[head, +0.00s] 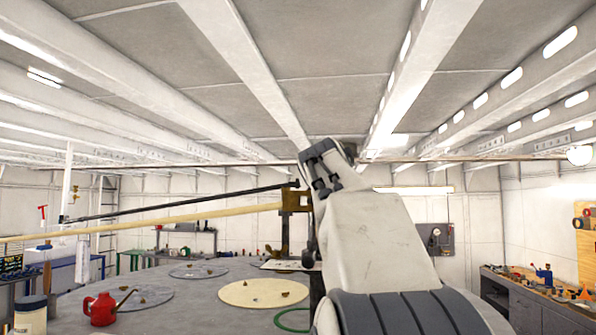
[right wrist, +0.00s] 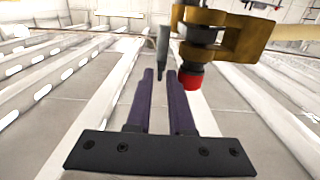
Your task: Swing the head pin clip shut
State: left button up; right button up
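A brass fitting (head: 294,200) sits at the right end of a pale wooden pole (head: 170,219) and a dark rod (head: 180,202) in the head view. In the right wrist view the brass fitting (right wrist: 240,38) is at upper right, with a black, red-ended knob (right wrist: 190,78) under it. A slim grey pin-like piece (right wrist: 162,50), perhaps the clip, hangs left of the fitting. My right gripper (right wrist: 160,73) points up at it. Its two purple fingers are apart, and the piece's lower end shows between their tips; contact cannot be told. My left gripper is not in view.
My right arm blocks the middle of the head view. Below is a grey table (head: 195,300) with round boards, a red oil can (head: 103,309) and a jar (head: 31,314). A green ring (head: 288,320) lies near the arm. A workbench (head: 530,295) stands at right.

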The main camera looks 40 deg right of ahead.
grip_shut()
jog(key=shift+w+a+m+g+h+b, duration=0.1)
jog(key=shift+w+m+g+h+b, duration=0.15)
jog(key=shift+m+g+h, duration=0.65)
jog(key=shift+w+a+m+g+h+b, duration=0.15)
jog(key=shift+m+g+h+b, duration=0.25)
jog(key=shift+m+g, duration=1.05)
jog(key=shift+w+m+g+h+b, duration=0.3)
jog(key=shift+m+g+h, duration=0.3)
jog(key=shift+g, duration=1.15)
jog(key=shift+s+g, duration=0.1)
jog(key=shift+g, duration=0.2)
